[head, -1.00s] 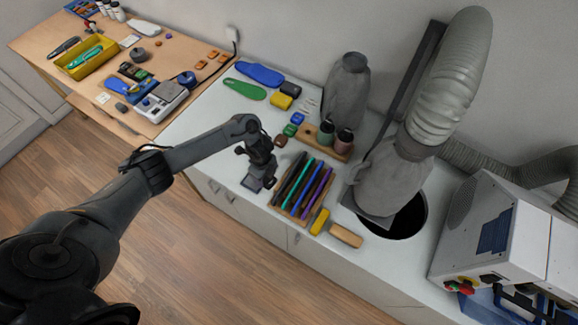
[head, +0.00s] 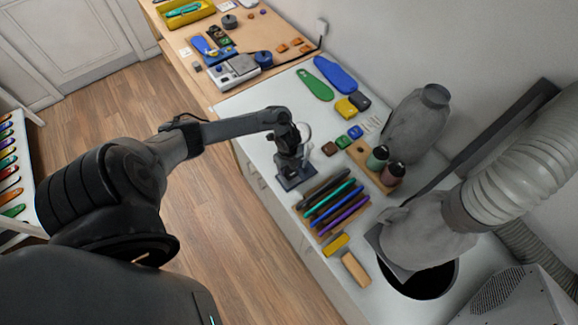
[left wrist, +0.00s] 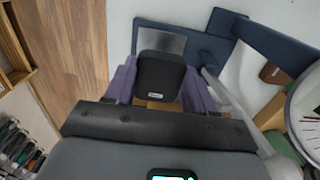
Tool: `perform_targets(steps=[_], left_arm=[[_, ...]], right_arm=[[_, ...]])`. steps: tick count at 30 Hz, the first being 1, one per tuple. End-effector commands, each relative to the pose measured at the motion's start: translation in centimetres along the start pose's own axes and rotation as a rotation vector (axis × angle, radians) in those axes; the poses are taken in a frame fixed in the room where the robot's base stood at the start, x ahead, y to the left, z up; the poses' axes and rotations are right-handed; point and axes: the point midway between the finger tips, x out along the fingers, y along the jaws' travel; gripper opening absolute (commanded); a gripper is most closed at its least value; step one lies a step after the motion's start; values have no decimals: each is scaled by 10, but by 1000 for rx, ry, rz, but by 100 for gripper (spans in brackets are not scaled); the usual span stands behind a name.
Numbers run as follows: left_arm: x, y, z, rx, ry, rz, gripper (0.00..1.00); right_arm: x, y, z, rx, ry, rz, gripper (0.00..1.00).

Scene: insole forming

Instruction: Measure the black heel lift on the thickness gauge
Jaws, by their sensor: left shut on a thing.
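The black heel lift (left wrist: 160,76) is a rounded pad with a small white label. In the left wrist view it sits between the purple fingers of my left gripper (left wrist: 158,90), which is shut on it. The thickness gauge (left wrist: 190,36) shows there as a dark blue base with a grey plate just beyond the lift, and its round white dial (left wrist: 306,115) is at the right edge. I cannot tell whether the lift touches the plate. In the head view my left gripper (head: 290,152) is over the gauge's base (head: 297,178) and hides much of the gauge.
A rack of coloured strips (head: 333,203) lies close in front of the gauge. A brown block (head: 329,149), a green block (head: 342,143) and a wooden bottle holder (head: 368,167) stand beyond. A grey hose (head: 525,160) and a dark round opening fill the right side.

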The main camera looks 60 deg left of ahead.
Motion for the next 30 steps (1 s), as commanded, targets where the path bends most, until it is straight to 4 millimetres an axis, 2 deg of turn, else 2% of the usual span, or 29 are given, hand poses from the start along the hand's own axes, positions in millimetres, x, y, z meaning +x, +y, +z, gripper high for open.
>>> perform_targets(steps=[1, 9, 15, 30], left_arm=[[8, 0, 0, 0, 1, 0, 18], [32, 0, -1, 0, 2, 0, 18], [45, 0, 0, 0, 0, 0, 18], [52, 0, 0, 0, 0, 0, 18]], right_arm=[[8, 0, 2, 1, 0, -1, 43], [31, -1, 10, 0, 0, 0, 43], [40, -1, 12, -2, 1, 2, 43], [45, 1, 14, -9, 2, 7, 43]])
